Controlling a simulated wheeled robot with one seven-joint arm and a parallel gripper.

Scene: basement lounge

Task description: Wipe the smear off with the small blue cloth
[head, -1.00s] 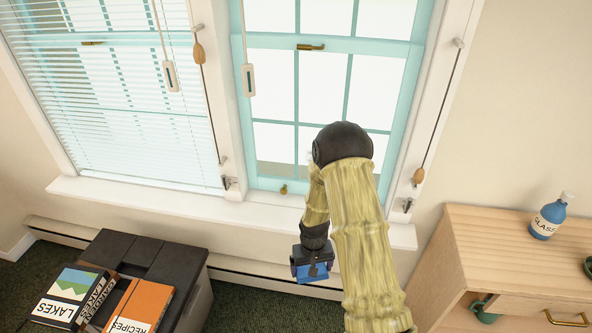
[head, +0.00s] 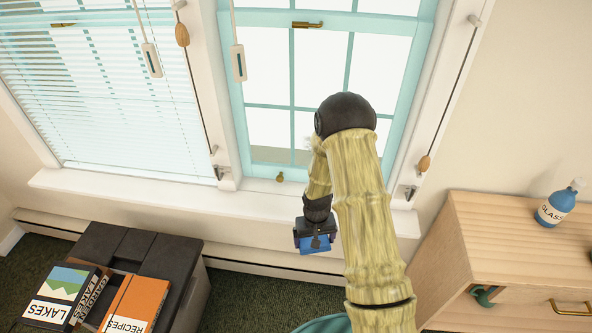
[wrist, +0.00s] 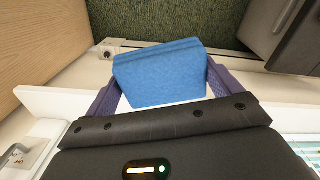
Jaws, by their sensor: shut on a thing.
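The small blue cloth (wrist: 158,72) is held between the two purple fingers of my gripper (wrist: 160,85) in the wrist view. In the head view, my gripper (head: 316,232) hangs below my forearm, with the blue cloth (head: 318,244) at its lower end, in front of the wall under the sill. The window (head: 268,120) stands behind my arm. A faint greyish patch (head: 309,145) shows on its lower glass beside my black elbow joint. It may be the smear, and my arm hides part of that glass.
The white sill (head: 150,194) runs under both windows. Blinds (head: 120,110) cover the left window. Cords hang beside the frames. A wooden cabinet (head: 500,240) with a blue bottle (head: 555,207) stands right. A dark box (head: 150,262) with books stands lower left.

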